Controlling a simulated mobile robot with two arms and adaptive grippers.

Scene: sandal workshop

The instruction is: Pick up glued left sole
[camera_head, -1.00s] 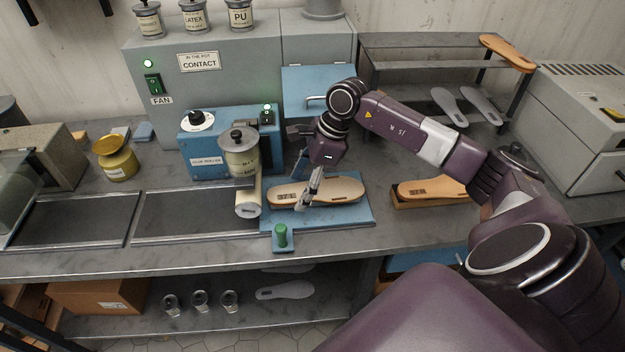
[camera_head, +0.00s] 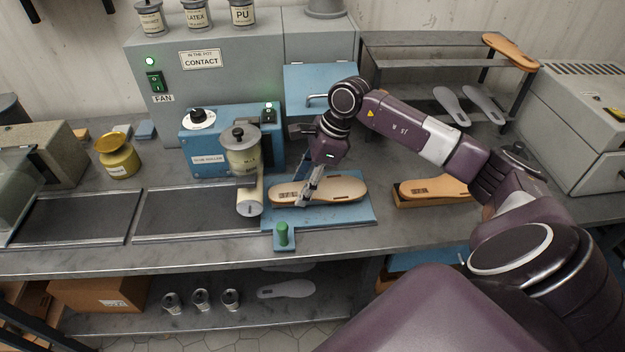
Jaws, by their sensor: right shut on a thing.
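A tan sole (camera_head: 342,188) with a dark printed patch at its left end lies over the blue plate (camera_head: 352,213) of the glue roller (camera_head: 250,203). My right gripper (camera_head: 306,198) reaches down from above and is shut on the sole near its left-middle part. I cannot tell whether the sole is lifted off the plate. Part of the sole is hidden behind the fingers. My left gripper is not in view.
The blue glue machine (camera_head: 196,150) with its pot (camera_head: 242,158) stands just left of the gripper. A green knob (camera_head: 282,234) is in front. Another tan sole (camera_head: 438,187) lies on a block to the right. A rack (camera_head: 400,75) with grey and tan soles stands behind.

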